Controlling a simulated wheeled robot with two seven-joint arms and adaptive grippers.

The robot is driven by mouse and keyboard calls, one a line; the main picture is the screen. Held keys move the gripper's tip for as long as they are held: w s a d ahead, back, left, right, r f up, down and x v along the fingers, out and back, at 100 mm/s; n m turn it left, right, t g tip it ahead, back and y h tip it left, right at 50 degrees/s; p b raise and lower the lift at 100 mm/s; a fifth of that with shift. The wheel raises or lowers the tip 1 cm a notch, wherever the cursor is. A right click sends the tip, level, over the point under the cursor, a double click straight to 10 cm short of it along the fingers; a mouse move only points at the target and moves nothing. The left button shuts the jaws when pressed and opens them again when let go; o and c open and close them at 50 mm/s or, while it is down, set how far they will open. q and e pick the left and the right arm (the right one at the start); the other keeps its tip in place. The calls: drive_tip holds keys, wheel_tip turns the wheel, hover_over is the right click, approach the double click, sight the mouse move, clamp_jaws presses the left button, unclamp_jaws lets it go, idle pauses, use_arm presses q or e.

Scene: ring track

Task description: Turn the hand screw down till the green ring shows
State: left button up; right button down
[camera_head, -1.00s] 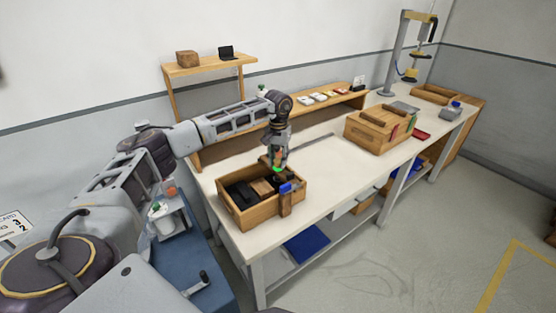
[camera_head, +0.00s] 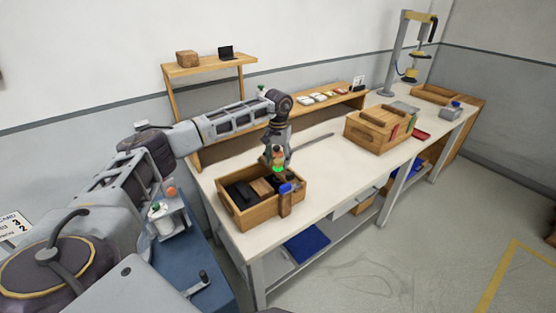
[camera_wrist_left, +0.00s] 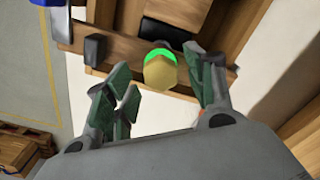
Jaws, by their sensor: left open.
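The hand screw (camera_wrist_left: 160,72) shows in the left wrist view as a yellowish six-sided knob with a bright green ring (camera_wrist_left: 157,54) along its far side. It stands at a brown wooden bar (camera_wrist_left: 125,52). In the head view the green ring (camera_head: 278,169) shows as a green patch below my left gripper (camera_head: 277,157), at the wooden box (camera_head: 250,215). In the left wrist view my left gripper (camera_wrist_left: 160,85) is open, with its fingers apart on either side of the knob. I cannot tell if either finger touches it. My right gripper is out of view.
The box holds dark and brown blocks; a blue-topped post (camera_head: 285,200) stands at its front. A second wooden box (camera_head: 370,140) stands farther right on the bench (camera_head: 325,185). A shelf (camera_head: 330,103) runs behind. The bench between the boxes is mostly clear.

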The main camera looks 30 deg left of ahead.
sight(278, 161)
use_arm(q)
wheel_tip(278, 161, up, 12)
drive_tip(key=shift+f, duration=0.15)
idle(0.5)
idle(0.5)
